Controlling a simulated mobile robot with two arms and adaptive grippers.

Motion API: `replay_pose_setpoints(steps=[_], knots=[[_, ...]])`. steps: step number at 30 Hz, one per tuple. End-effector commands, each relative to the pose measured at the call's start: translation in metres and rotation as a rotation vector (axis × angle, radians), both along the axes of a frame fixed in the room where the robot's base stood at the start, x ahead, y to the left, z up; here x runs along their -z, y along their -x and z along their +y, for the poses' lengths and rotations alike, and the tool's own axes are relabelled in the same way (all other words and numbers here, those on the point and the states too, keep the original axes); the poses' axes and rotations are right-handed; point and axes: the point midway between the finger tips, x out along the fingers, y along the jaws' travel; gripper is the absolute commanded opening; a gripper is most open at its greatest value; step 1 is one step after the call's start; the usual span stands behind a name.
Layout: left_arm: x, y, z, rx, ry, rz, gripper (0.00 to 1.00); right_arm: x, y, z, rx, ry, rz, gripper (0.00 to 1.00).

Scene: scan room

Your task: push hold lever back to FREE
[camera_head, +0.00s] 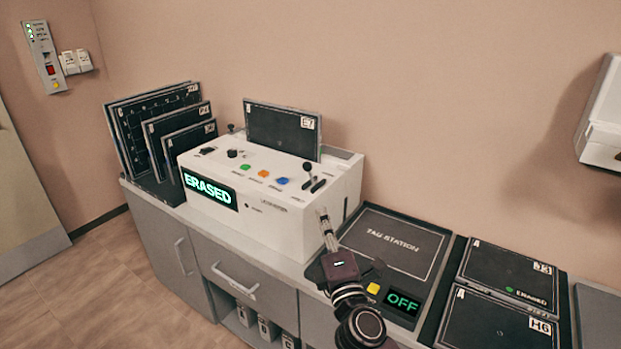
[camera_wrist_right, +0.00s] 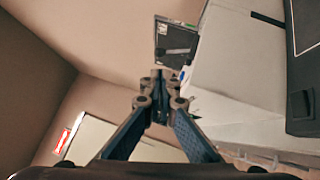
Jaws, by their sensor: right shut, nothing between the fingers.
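The white eraser machine (camera_head: 285,228) stands on the cabinet, its green display (camera_head: 209,191) reading ERASED. A small black-knobbed lever (camera_head: 308,169) stands at the right end of its top panel, beside dark slots; I take it for the hold lever. Its labels are too small to read, so I cannot tell its setting. My right gripper (camera_head: 324,219) is shut and empty, pointing up in front of the machine's right front corner, below and apart from the lever. In the wrist view its fingertips (camera_wrist_right: 160,84) are together. My left gripper is out of view.
A dark cassette marked E7 (camera_head: 283,128) stands upright in the machine. Several cassettes stand in a rack (camera_head: 158,186) at left. The tag station (camera_head: 398,240), showing OFF, lies right of the machine, with flat cassettes (camera_head: 508,272) beyond. A white wall box (camera_head: 603,130) is at far right.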

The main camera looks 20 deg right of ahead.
Motion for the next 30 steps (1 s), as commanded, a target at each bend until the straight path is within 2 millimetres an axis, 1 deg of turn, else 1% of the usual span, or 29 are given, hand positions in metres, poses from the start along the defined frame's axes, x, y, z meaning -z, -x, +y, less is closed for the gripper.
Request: replay_pose_setpoints(steps=[4,7,15,21,25,30], knots=[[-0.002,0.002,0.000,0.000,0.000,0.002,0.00,-0.002,-0.008,-0.001,0.001,-0.001,0.001,0.00],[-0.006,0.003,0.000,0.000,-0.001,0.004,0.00,-0.006,-0.021,-0.003,0.002,0.000,0.000,0.00],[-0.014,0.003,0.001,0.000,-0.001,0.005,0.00,-0.018,-0.073,-0.008,0.001,-0.003,-0.001,0.00],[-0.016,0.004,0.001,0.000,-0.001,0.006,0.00,-0.023,-0.108,-0.012,0.002,-0.003,0.001,0.00],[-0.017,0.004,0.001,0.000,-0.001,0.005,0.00,-0.026,-0.123,-0.014,0.002,-0.002,0.000,0.00],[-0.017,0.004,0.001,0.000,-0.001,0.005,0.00,-0.028,-0.134,-0.015,0.001,-0.002,0.001,0.00]])
